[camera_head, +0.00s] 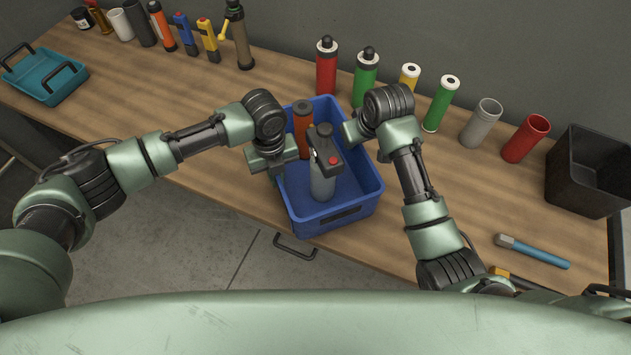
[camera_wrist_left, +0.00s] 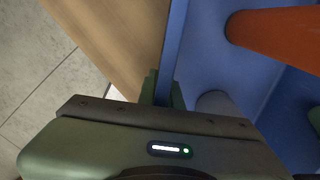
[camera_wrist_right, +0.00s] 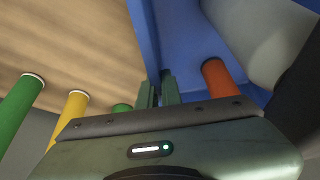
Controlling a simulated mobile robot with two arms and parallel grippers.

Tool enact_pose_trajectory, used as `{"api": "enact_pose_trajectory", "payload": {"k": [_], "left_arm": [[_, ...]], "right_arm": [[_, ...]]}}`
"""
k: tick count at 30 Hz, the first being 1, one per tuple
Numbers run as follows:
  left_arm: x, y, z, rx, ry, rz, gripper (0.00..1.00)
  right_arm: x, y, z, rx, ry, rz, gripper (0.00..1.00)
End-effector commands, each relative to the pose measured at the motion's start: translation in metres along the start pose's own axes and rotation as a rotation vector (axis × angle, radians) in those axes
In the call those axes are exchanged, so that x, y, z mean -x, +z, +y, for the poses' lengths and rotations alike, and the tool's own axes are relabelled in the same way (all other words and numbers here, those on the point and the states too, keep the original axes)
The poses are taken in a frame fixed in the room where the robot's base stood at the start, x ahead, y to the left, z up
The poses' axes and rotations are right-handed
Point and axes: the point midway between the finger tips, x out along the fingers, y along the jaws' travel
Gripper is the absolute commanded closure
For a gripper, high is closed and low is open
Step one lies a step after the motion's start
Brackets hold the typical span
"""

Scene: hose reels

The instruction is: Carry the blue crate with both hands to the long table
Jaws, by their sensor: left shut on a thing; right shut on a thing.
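The blue crate (camera_head: 345,222) is upright at the front edge of the long wooden table (camera_head: 405,240). Its near end reaches past that edge; I cannot tell whether its bottom touches the wood. Inside stand an orange-red cylinder (camera_head: 303,140) and a grey bottle (camera_head: 322,187) with a dark top and a red button. My left gripper (camera_head: 277,168) is shut on the crate's left wall, and the wall (camera_wrist_left: 172,50) runs between its fingers in the left wrist view. My right gripper (camera_head: 353,132) is shut on the right wall, also seen in the right wrist view (camera_wrist_right: 145,40).
Red (camera_head: 326,68) and green (camera_head: 365,78) canisters and several tubes stand close behind the crate. A black bin (camera_head: 587,172) and a blue-handled tool (camera_head: 535,252) are at the right. A teal basket (camera_head: 45,78) is far left. Bare wood lies left of the crate.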

Motion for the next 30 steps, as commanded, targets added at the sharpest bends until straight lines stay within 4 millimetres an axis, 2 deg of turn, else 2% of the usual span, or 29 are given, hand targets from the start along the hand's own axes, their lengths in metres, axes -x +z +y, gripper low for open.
{"api": "enact_pose_trajectory", "payload": {"k": [4,6,7,17,20,23,30], "left_arm": [[-0.012,0.001,0.000,0.001,-0.001,-0.002,1.00],[-0.008,0.001,0.001,0.001,0.001,-0.001,0.75],[-0.008,0.001,0.001,0.001,0.001,-0.001,0.73],[-0.006,0.000,0.000,0.000,0.000,-0.001,0.73],[0.002,0.001,0.000,0.000,-0.002,-0.002,0.73],[0.020,0.001,0.000,0.000,-0.003,-0.003,0.73],[0.072,0.001,0.000,-0.001,-0.002,-0.005,0.73]], "right_arm": [[-0.011,0.004,0.001,0.000,0.003,0.003,1.00],[-0.008,0.004,0.001,0.000,0.002,-0.001,0.75],[-0.008,0.004,0.001,0.000,0.002,-0.001,0.73],[-0.008,0.003,0.000,0.000,0.001,0.000,0.73],[-0.007,0.003,0.000,0.000,0.000,0.000,0.73],[-0.007,0.003,0.000,0.000,0.000,0.000,0.73],[-0.008,0.003,0.000,0.000,0.000,0.000,0.73]]}}
